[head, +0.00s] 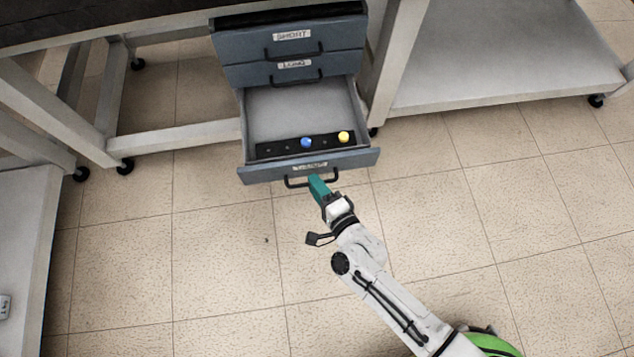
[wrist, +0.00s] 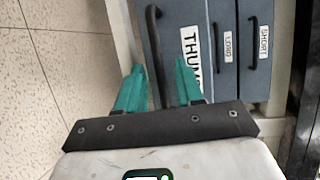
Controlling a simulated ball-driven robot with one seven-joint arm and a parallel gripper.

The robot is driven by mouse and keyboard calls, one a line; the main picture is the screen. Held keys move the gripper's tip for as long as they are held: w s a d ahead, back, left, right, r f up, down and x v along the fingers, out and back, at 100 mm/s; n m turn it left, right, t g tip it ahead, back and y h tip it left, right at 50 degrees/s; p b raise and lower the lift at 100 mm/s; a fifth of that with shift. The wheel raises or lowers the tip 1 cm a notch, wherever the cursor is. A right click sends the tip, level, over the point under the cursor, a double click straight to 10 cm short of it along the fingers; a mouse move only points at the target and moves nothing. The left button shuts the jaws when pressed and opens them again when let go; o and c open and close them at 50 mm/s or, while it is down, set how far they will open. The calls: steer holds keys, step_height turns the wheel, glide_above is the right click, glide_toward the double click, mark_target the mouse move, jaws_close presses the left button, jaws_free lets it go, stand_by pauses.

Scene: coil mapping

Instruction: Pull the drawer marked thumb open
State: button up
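The drawer marked thumb (head: 345,163) is the lowest of three in a blue-grey cabinet. It stands pulled well out in the head view, its inside showing. Its black bar handle (head: 297,184) is on the front below the label. My gripper (head: 315,181) has green fingers at the right end of this handle. In the wrist view the handle (wrist: 153,40) runs between the lines of my two fingers (wrist: 160,68), which stand apart with gaps beside the bar. Whether the bar lies between the tips or just beyond them is unclear.
Inside the drawer, a black strip (head: 277,149) holds a blue knob (head: 306,142) and a yellow knob (head: 343,136). The drawers marked long (head: 340,67) and short (head: 340,38) above are shut. Wheeled bench frames stand either side. The tiled floor in front is clear.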

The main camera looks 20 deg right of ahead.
steer(key=p+v, duration=0.1)
steer(key=v, duration=0.9)
steer(key=shift+s, duration=0.3)
